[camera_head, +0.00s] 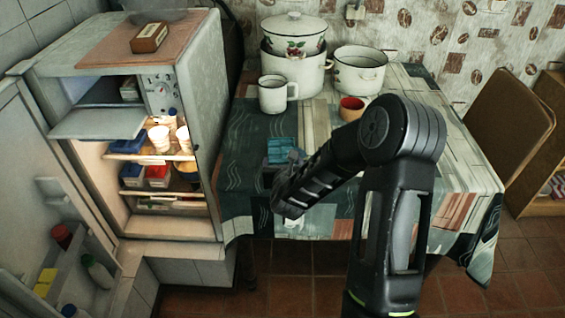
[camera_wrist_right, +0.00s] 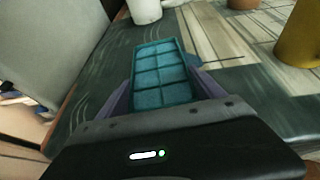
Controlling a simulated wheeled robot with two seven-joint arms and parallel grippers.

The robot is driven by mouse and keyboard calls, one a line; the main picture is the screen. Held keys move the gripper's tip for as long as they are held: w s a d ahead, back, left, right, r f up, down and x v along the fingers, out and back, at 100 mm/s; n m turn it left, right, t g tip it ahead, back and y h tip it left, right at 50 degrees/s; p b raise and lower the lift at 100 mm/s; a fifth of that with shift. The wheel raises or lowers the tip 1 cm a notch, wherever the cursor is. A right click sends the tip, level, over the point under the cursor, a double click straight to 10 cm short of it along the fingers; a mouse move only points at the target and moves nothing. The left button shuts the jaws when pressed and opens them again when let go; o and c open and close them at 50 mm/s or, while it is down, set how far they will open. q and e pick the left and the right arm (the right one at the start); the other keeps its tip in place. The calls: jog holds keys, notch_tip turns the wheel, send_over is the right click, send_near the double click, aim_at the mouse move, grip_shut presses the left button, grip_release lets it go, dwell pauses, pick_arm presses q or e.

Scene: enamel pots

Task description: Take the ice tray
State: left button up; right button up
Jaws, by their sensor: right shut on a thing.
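The ice tray (camera_wrist_right: 160,75) is teal with several square compartments. In the right wrist view it sits between the two fingers of my right gripper (camera_wrist_right: 160,92), which is shut on it. In the head view the tray (camera_head: 281,149) shows at the left part of the table, just beyond my right gripper (camera_head: 287,165), whose fingers are mostly hidden by the arm. I cannot tell whether the tray touches the cloth or is held just above it. My left gripper is out of view.
The table (camera_head: 455,190) has a patterned cloth. An open fridge (camera_head: 200,120) with stocked shelves is at left. The table's right side is clear.

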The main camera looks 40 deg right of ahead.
notch_tip(320, 180, up, 10)
dwell(1.0)
jog(key=shift+a+f, duration=0.1)
dwell(0.6)
